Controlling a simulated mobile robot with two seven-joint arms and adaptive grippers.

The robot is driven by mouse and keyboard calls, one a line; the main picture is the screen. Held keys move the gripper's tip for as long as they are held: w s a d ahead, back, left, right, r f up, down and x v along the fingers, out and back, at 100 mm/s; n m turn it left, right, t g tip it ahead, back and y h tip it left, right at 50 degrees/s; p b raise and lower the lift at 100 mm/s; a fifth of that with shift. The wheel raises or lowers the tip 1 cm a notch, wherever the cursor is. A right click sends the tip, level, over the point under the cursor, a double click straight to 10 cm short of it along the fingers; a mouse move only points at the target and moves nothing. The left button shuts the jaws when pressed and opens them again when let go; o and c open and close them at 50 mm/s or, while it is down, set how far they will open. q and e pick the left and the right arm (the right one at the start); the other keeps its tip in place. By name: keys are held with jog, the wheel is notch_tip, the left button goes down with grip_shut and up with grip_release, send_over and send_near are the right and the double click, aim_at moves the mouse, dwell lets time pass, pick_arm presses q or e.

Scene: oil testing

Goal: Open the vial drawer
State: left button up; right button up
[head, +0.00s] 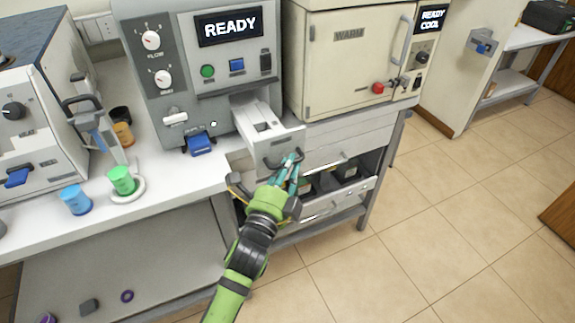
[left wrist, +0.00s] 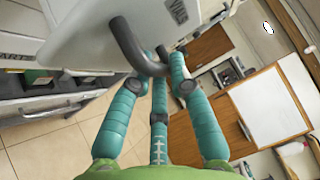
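The drawer (head: 258,112) is a light grey box with a recess in its top. It is pulled out from the front of the grey machine with the READY screen. A dark curved handle is on its front; the handle (left wrist: 130,45) shows large in the left wrist view. My left gripper (head: 291,164) is at this handle, with its teal fingers closed around it. In the left wrist view the fingertips (left wrist: 160,62) meet at the bar. My right gripper is not in view.
The cream WARM oven (head: 345,60) stands right of the machine. Below the counter are more drawers with bar handles (head: 330,165). A blue cup (head: 76,199) and a green cup (head: 122,180) stand on the counter at left. The tiled floor (head: 440,220) at right is clear.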

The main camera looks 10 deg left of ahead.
pick_arm(q)
jog(key=v, duration=1.2)
dwell(0.6)
jog(key=s+a+f+n+g+y, duration=0.1)
jog(key=s+f+n+g, duration=0.25)
jog(key=f, duration=1.25)
jog(key=s+a+f+n+g, duration=0.1)
jog(key=s+f+n+g, duration=0.3)
jog(key=f, duration=1.3)
jog(key=s+a+f+n+g+y, duration=0.1)
jog(key=s+a+f+n+g, duration=0.2)
jog(key=s+f, duration=0.4)
jog(key=s+a+f+n+g+y, duration=0.1)
jog(key=s+a+f+n+g, duration=0.2)
jog(key=s, duration=0.8)
jog(key=s+a+f+n+g, duration=0.4)
jog(key=s+f+n, duration=0.2)
jog(key=s+f, duration=0.3)
jog(key=shift+s+f+y, duration=0.2)
jog(key=shift+f+y, duration=0.2)
jog(key=shift+f, duration=0.5)
